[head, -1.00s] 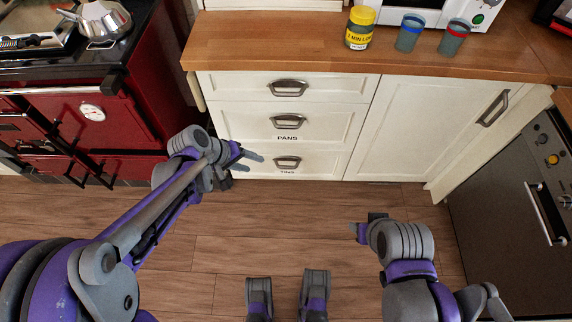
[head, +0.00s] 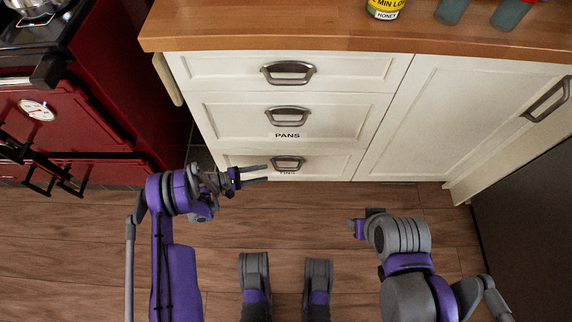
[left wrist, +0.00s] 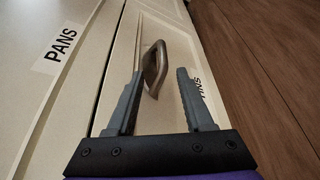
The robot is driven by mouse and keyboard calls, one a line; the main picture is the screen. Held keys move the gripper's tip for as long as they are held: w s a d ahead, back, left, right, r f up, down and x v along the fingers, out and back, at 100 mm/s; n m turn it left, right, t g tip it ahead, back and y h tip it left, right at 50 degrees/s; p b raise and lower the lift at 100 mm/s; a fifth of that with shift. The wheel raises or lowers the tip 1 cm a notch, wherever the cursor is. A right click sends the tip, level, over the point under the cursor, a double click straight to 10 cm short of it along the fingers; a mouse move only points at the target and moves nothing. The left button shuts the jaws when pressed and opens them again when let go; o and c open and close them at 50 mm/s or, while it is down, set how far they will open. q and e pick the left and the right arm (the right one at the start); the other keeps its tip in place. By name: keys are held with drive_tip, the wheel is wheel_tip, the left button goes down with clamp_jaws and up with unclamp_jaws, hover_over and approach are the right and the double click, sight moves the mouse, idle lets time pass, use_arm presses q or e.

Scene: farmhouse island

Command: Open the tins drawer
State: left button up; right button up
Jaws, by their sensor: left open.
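The tins drawer (head: 341,162) is the lowest of the white drawers and is shut flush with the cabinet. Its metal cup handle (head: 290,162) shows in the head view, and its label is partly covered by my gripper. My left gripper (head: 267,174) is open and empty in front of the drawer, just below and left of the handle. In the left wrist view the handle (left wrist: 153,68) appears between and beyond the two open fingers (left wrist: 160,92), with no clear contact. My right gripper (head: 357,229) is over the floor; its fingers are not clear.
The pans drawer (head: 235,118) and a top drawer (head: 220,70) sit above, both shut. A red range (head: 70,125) stands at the left. A cupboard (head: 450,115) is at the right. The wooden floor in front is clear.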

sight(281, 170)
use_arm(q)
drive_tip(key=b+x, duration=0.1)
drive_tip(key=x, duration=0.4)
drive_tip(key=b+x, duration=0.1)
drive_tip(key=x, duration=0.5)
drive_tip(key=shift+s+f, duration=0.15)
drive_tip(key=shift+f, duration=0.1)
drive_tip(key=shift+c, duration=0.2)
drive_tip(key=shift+a, duration=0.1)
clamp_jaws()
idle(0.8)
